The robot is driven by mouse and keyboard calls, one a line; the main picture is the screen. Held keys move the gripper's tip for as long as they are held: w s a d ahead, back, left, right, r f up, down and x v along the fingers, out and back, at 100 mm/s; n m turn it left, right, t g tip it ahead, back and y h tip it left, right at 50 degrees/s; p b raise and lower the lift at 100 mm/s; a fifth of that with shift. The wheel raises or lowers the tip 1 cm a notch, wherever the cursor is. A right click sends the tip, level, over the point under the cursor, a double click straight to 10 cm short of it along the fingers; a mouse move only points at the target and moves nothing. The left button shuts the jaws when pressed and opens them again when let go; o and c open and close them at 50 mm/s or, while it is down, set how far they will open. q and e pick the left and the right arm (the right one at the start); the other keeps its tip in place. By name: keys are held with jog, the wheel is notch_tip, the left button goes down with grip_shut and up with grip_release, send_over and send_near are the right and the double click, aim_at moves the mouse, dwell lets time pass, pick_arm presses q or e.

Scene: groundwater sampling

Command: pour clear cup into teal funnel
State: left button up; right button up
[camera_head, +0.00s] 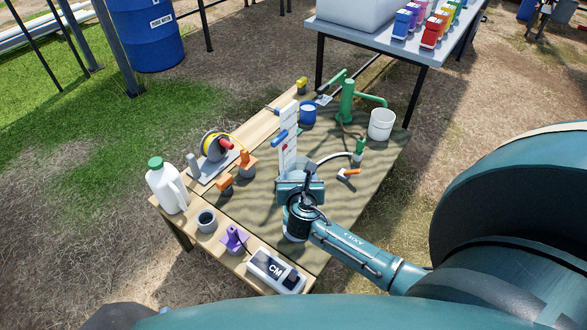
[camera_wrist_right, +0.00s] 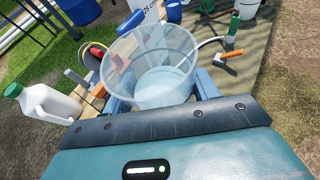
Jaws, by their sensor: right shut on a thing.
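The clear cup (camera_wrist_right: 150,62) fills the middle of the right wrist view, its wide open mouth facing the camera. Clear liquid shows low inside it. My right gripper (camera_wrist_right: 162,98) is shut on the cup, with a blue finger on either side. In the head view my right gripper (camera_head: 300,186) is over the middle of the table, in front of a white upright board (camera_head: 288,140). The cup is mostly hidden behind it there. I cannot make out a teal funnel in either view. My left gripper is not in view.
The table's right front is mostly clear.

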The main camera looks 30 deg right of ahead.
jog(key=shift+s+a+f+b, duration=0.1)
jog(key=shift+f+b, duration=1.25)
jog(key=shift+b, duration=0.1)
jog(key=shift+f+b, duration=0.75)
jog(key=shift+b, duration=0.3)
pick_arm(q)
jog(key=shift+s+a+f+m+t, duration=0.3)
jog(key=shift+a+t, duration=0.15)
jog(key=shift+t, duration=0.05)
pick_arm(e)
jog(key=shift+s+d+f, duration=0.35)
jog(key=shift+s+d, duration=0.1)
jog(key=shift+d, duration=0.15)
jog(key=shift+s+d+f, duration=0.6)
jog(key=shift+d, duration=0.2)
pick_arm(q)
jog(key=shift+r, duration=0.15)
